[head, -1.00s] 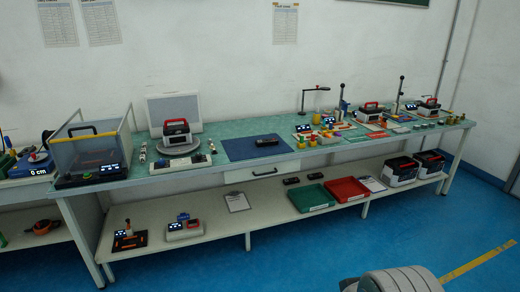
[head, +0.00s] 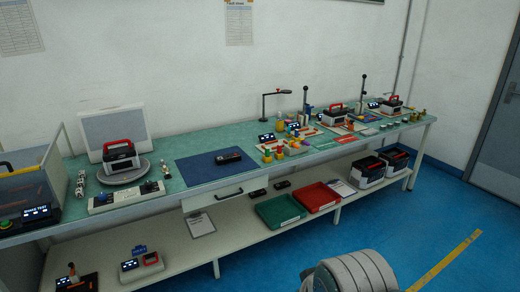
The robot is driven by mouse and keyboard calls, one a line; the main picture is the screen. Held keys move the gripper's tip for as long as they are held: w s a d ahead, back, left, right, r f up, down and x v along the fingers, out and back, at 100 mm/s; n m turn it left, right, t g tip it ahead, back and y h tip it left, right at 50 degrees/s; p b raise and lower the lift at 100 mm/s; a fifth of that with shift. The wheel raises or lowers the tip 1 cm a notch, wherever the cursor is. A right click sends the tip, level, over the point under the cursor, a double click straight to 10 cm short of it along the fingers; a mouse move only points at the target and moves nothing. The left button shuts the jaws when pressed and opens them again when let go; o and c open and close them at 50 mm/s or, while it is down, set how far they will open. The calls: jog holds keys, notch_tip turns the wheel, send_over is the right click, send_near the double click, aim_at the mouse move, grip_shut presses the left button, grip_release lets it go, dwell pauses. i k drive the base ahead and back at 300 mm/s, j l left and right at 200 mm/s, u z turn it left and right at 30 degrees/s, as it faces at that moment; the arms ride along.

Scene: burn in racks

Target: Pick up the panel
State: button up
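A pale grey upright board (head: 111,124) stands at the back left of the workbench and is the most panel-like thing in view. I cannot tell for sure that it is the task's panel. A red-handled box (head: 121,156) on a round grey turntable (head: 124,176) stands in front of it and hides part of its lower side. A small dark device (head: 228,157) lies on a blue mat (head: 206,170) to the right. My gripper is not in view.
The long green-topped workbench (head: 180,205) runs along the wall. A clear-sided box (head: 32,185) stands at its left end. Green (head: 280,211) and red (head: 316,197) trays and dark cases (head: 370,172) are on the lower shelf. The blue floor at right is open.

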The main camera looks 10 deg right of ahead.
aim_at(230, 158)
jog(key=i+l+u, duration=0.1)
jog(key=i, duration=0.45)
jog(key=i+l+u, duration=0.1)
jog(key=i+l, duration=0.15)
jog(key=i, duration=0.35)
jog(key=i+l+u, duration=0.1)
jog(key=i+l, duration=0.15)
jog(key=i, duration=0.3)
jog(key=i+l+u, duration=0.1)
jog(key=i+l, duration=0.2)
jog(key=i, duration=0.2)
jog(key=i+l+u, duration=0.1)
jog(key=i+l, duration=0.25)
jog(key=i, duration=0.2)
